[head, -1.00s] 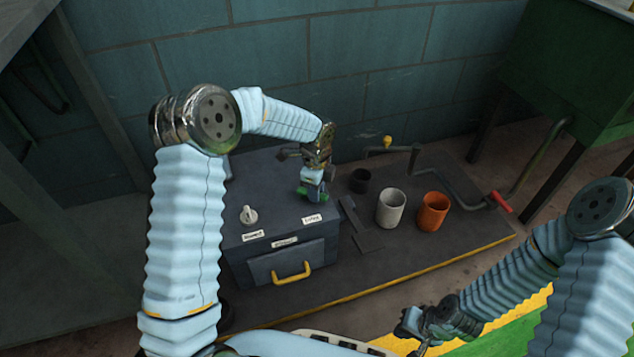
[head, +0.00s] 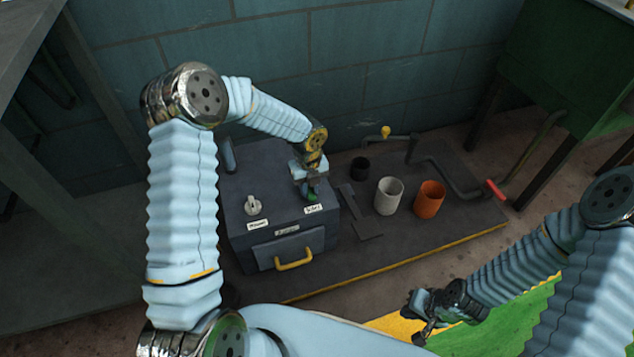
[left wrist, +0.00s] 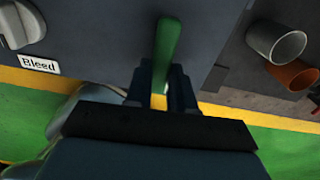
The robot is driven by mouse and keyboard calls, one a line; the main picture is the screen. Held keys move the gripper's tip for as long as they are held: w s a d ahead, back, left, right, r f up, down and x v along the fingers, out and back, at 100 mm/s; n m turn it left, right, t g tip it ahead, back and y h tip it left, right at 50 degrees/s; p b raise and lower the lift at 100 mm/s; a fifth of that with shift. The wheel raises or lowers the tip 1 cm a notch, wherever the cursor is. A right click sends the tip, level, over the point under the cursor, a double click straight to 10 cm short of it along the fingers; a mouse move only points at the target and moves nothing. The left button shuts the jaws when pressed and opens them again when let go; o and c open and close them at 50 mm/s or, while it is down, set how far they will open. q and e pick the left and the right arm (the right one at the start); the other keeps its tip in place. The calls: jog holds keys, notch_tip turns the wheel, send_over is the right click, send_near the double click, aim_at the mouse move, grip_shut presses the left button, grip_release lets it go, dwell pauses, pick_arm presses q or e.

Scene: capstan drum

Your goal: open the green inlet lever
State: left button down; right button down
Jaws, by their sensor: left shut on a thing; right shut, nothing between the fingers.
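The green inlet lever (left wrist: 168,42) runs up from between my left gripper's fingers in the left wrist view. In the head view only a bit of the green lever (head: 312,196) shows below the fingers, on top of the dark box (head: 262,185) near its right front edge, behind a small white label (head: 314,209). My left gripper (head: 309,190) is shut on the lever from above; it also shows in the left wrist view (left wrist: 160,92). My right gripper (head: 414,318) is shut and empty at the lower right, well away from the box.
A white knob (head: 253,205) stands on the box top to the left. A yellow drawer handle (head: 294,259) is on the front. A black cup (head: 359,168), a grey cup (head: 388,196) and an orange cup (head: 429,198) stand to the right, before a pipe with a red end (head: 495,190).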

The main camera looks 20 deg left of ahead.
aim_at(309, 191)
pick_arm(q)
jog(key=shift+a+m, duration=0.1)
jog(key=shift+m, duration=0.4)
jog(key=c, duration=1)
grip_release()
jog(key=shift+o, duration=0.2)
notch_tip(309, 191, up, 14)
jog(key=p, duration=0.2)
jog(key=shift+s+f, duration=0.1)
jog(key=shift+f, duration=0.1)
